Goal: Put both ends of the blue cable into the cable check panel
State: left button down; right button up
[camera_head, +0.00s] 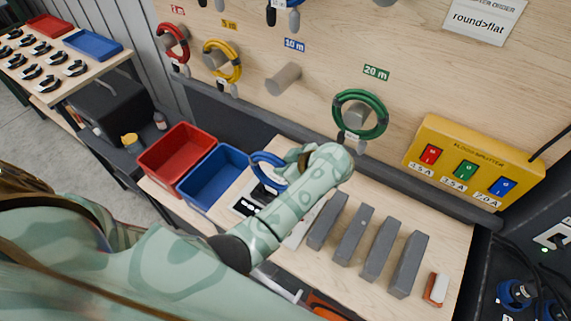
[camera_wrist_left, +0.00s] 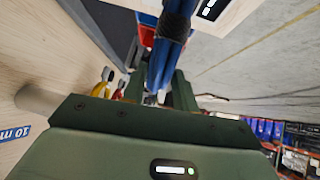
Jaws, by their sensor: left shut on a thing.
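The blue cable (camera_head: 266,172) is a coiled loop at the tip of my left arm. My left gripper (camera_head: 292,160) is shut on it above the workbench. In the left wrist view the blue cable (camera_wrist_left: 174,45) runs between the green fingers of my left gripper (camera_wrist_left: 158,88), with a black band around the strands. A white-edged black panel with light slots (camera_head: 246,203), apparently the cable check panel, lies on the bench below, partly hidden by my arm. It also shows at the top of the left wrist view (camera_wrist_left: 213,8). My right gripper is not in view.
A red bin (camera_head: 176,151) and a blue bin (camera_head: 213,178) stand left of the panel. Grey upright blocks (camera_head: 353,235) stand to the right. Green (camera_head: 378,133), yellow and red cables hang on wall pegs; the 10 m peg (camera_head: 284,80) is bare. A yellow fuse box (camera_head: 470,172) is at right.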

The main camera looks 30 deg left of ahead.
pick_arm(q)
jog(key=shift+w+f+b, duration=0.1)
jog(key=shift+f+b, duration=0.35)
jog(key=shift+f, duration=0.1)
dwell(0.5)
jog(key=c, duration=1)
grip_release()
jog(key=shift+s+f, duration=0.2)
jog(key=shift+r, duration=0.15)
